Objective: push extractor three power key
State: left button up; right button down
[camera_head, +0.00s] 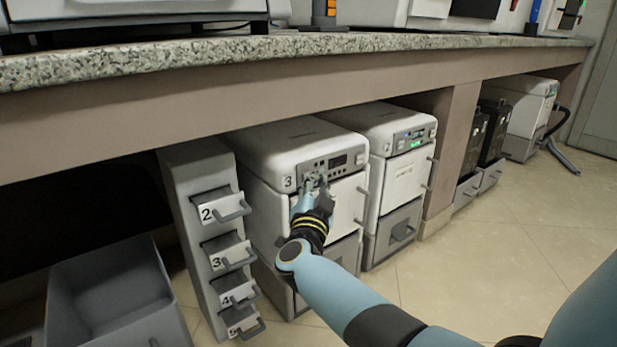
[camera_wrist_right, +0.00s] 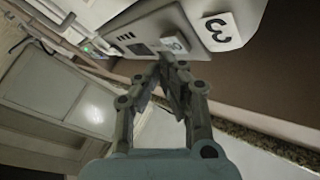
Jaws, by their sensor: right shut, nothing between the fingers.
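Extractor three (camera_head: 300,143) is a white cabinet unit under the counter, with a "3" label (camera_head: 288,182) on its front. Its control panel (camera_head: 337,162) has a dark display and small keys. My right gripper (camera_head: 316,182) is shut and empty, its fingertips at the left part of this panel, covering some keys. In the right wrist view, the shut fingertips (camera_wrist_right: 172,66) are just below a small light key (camera_wrist_right: 174,44) beside the "3" label (camera_wrist_right: 220,31). I cannot tell whether they touch it, or whether it is the power key. My left gripper is not in view.
A similar white unit (camera_head: 398,180) with a lit green display stands to the right. The granite counter (camera_head: 180,55) overhangs everything.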

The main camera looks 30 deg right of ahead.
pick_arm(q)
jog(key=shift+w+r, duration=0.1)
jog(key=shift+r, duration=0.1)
pick_arm(e)
jog(key=shift+s, duration=0.25)
pick_arm(q)
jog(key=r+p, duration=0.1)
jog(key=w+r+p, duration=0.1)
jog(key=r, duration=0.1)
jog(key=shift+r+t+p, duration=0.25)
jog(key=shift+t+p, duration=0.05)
jog(key=shift+p, duration=0.1)
pick_arm(e)
jog(key=s, duration=0.6)
jog(key=shift+d, duration=0.25)
